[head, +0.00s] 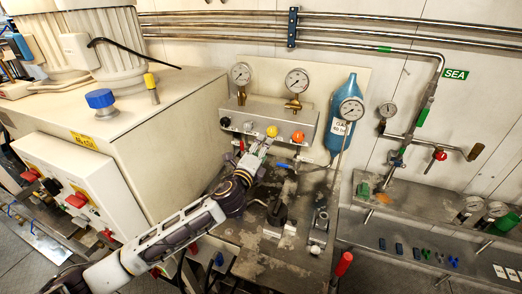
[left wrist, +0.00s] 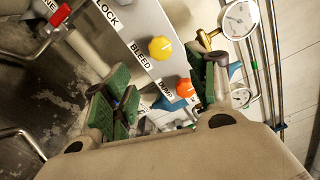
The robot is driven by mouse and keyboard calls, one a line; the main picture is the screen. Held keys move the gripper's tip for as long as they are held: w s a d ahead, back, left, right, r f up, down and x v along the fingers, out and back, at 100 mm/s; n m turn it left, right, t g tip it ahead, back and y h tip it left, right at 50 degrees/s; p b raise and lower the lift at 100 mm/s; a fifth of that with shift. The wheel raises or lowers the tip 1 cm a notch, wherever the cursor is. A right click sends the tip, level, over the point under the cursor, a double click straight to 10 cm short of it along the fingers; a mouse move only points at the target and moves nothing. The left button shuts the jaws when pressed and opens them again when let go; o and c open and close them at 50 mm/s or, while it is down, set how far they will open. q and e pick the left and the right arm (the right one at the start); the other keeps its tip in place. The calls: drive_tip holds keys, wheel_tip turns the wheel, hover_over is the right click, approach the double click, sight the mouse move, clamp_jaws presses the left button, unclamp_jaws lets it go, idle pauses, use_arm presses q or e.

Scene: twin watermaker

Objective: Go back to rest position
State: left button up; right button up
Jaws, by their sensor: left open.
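My left arm reaches in from the lower left of the head view. My left gripper (head: 257,150) is in front of the grey valve panel (head: 262,118), close below the yellow knob (head: 272,131). In the left wrist view the green-padded fingers of my left gripper (left wrist: 163,92) are spread apart. The yellow knob (left wrist: 160,48), by the label BLEED, and the orange knob (left wrist: 185,87), by the label DUMP, show beyond the fingers. Nothing is seen held. I cannot tell whether a finger touches the panel. My right gripper is in neither view.
Gauges (head: 298,80) stand above the panel, beside a blue cylinder (head: 341,110). A stained metal bench (head: 270,250) lies below, with a red handle (head: 344,263) at its front. A white cabinet (head: 130,130) stands left. Pipes and a shelf (head: 400,245) are at right.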

use_arm(q)
drive_tip(key=s+a+f+n+g+y, duration=0.2)
drive_tip(key=s+a+f+n+g, duration=0.35)
drive_tip(key=s+f+n, duration=0.4)
drive_tip(key=s+a+f+n+g+y, duration=0.2)
drive_tip(key=s+a+f+n+g, duration=0.35)
drive_tip(key=s, duration=0.75)
drive_tip(key=s+a+f+n+g+y, duration=0.1)
drive_tip(key=s+a+f+n+g, duration=0.2)
drive_tip(key=s+a+f+n, duration=0.7)
drive_tip(key=s+d+f+m+g, duration=0.1)
drive_tip(key=s+f, duration=0.1)
drive_tip(key=f, duration=1.4)
drive_tip(key=s+d+f+m, duration=0.1)
drive_tip(key=s+f, duration=0.1)
drive_tip(key=f, duration=1.4)
drive_tip(key=s+a+f, duration=0.2)
drive_tip(key=s+f, duration=0.8)
drive_tip(key=s, duration=0.1)
drive_tip(key=s+a+f+g, duration=0.1)
drive_tip(key=s+a+f, duration=0.1)
drive_tip(key=s+f, duration=0.8)
drive_tip(key=shift+s+m+y, duration=0.3)
drive_tip(key=shift+s, duration=0.05)
